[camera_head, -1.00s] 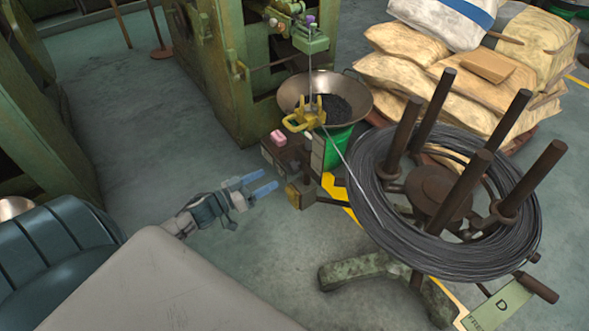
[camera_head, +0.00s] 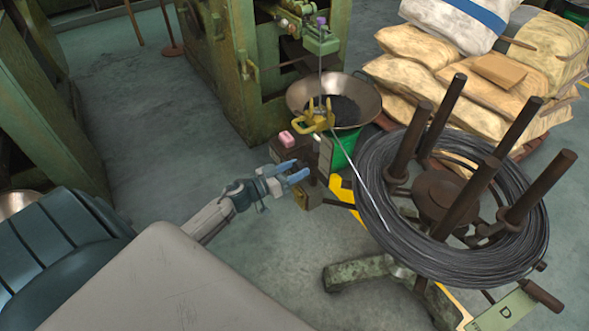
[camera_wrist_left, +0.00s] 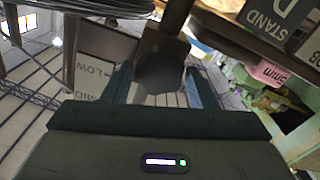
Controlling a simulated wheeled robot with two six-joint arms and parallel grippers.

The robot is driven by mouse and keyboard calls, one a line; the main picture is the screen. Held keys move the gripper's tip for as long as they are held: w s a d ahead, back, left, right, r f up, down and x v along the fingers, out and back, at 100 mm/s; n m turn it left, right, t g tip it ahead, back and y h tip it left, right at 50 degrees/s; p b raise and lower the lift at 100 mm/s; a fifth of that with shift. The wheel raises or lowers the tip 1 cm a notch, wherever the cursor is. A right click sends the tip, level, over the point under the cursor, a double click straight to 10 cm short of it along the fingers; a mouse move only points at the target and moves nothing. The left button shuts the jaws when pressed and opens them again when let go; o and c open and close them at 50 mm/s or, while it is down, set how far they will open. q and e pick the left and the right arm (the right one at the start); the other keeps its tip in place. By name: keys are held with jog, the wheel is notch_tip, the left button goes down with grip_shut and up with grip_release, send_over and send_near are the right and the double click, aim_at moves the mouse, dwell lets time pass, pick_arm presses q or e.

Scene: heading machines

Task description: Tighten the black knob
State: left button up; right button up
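My left gripper (camera_head: 293,171) is in front of the dark box-like stand (camera_head: 290,150) with a pink piece on top, left of the wire coil. Its two blue fingers are apart. In the left wrist view, a dark faceted knob (camera_wrist_left: 161,70) shows ahead, between the open fingers of my left gripper (camera_wrist_left: 160,85). Gaps show between the knob and both fingers, so it does not look gripped. In the head view I cannot make out the knob; the gripper and stand seem to hide it. My right gripper is not in view.
A large wire coil (camera_head: 375,205) on a posted reel stands close on the right. A metal bowl (camera_head: 375,103) sits behind the stand, beside a green machine (camera_head: 225,75). Sacks (camera_head: 410,45) are piled at the back right. The floor (camera_head: 150,150) on the left is clear.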

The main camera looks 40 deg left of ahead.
pick_arm(q)
jog(key=c, duration=0.6)
jog(key=shift+c, duration=0.2)
